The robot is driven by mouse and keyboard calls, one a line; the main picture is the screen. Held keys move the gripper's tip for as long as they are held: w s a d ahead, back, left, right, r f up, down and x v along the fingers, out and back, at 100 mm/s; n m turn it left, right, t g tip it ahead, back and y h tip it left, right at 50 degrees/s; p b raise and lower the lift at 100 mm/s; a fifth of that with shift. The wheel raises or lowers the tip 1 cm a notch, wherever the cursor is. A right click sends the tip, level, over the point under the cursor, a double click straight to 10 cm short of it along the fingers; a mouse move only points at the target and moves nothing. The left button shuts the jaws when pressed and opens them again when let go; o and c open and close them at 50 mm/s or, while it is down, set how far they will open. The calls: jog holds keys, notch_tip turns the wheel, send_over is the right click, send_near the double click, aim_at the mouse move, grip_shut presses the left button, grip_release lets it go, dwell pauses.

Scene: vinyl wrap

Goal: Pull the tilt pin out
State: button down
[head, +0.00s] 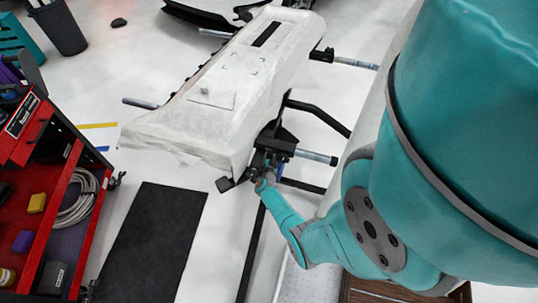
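A long stand (288,140) with black brackets and metal bars carries a white-covered panel (215,85). My teal arm reaches in from the right, and my gripper (264,167) is at the dark bracket by the panel's near right corner. The gripper is small and dark against the bracket, so its fingers cannot be made out. I cannot tell the tilt pin apart from the bracket parts there, nor whether the gripper touches it. A metal bar (316,156) sticks out to the right just above the gripper.
A red tool cart (40,180) with a coiled cable (78,205) stands at the left. A black mat (150,245) lies on the floor near the stand. A dark bin (60,28) is at the back left. Another bar (355,63) sticks out farther back. The pale floor between is open.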

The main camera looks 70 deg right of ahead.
jog(key=a, duration=0.2)
jog(key=shift+a, duration=0.35)
jog(key=c, duration=0.7)
grip_release()
jog(key=shift+a, duration=0.1)
jog(key=v, duration=1.2)
